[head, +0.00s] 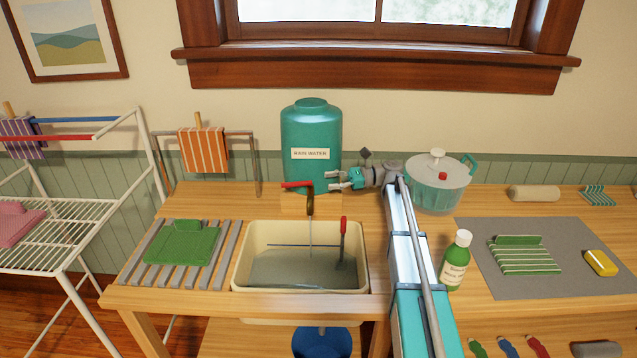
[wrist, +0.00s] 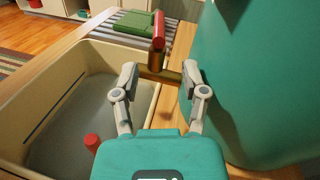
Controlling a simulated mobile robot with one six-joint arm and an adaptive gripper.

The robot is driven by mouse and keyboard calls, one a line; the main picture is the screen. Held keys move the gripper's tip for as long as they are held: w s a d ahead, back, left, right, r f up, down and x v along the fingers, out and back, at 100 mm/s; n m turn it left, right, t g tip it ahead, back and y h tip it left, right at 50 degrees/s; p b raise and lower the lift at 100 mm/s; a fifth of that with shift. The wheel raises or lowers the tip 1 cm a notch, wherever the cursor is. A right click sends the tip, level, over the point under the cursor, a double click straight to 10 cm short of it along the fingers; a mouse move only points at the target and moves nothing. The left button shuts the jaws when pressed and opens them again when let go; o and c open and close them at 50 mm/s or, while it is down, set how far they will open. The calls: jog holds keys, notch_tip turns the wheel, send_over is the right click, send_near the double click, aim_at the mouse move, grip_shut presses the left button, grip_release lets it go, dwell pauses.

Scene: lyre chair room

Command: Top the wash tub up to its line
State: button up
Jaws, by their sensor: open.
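The cream wash tub (head: 240,268) is set in the bench and holds grey water (head: 300,272). A dark line (head: 290,245) runs along its inner far wall, slightly above the water surface. A thin pale stream (head: 310,238) appears to fall from the spout into the tub. My gripper (head: 334,180) is open and empty, just right of the tap. In the wrist view, the brass tap (wrist: 160,74) shows between or beyond the fingertips.
A red-handled tool (head: 343,228) stands in the tub's right side. A green cloth (head: 183,243) lies on the slatted rack at left. A lidded pot (head: 438,185) and green bottle (head: 455,260) stand right of my arm. A blue bucket (head: 322,342) is below the tub.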

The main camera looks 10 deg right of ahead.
jog(key=shift+d, duration=1.2)
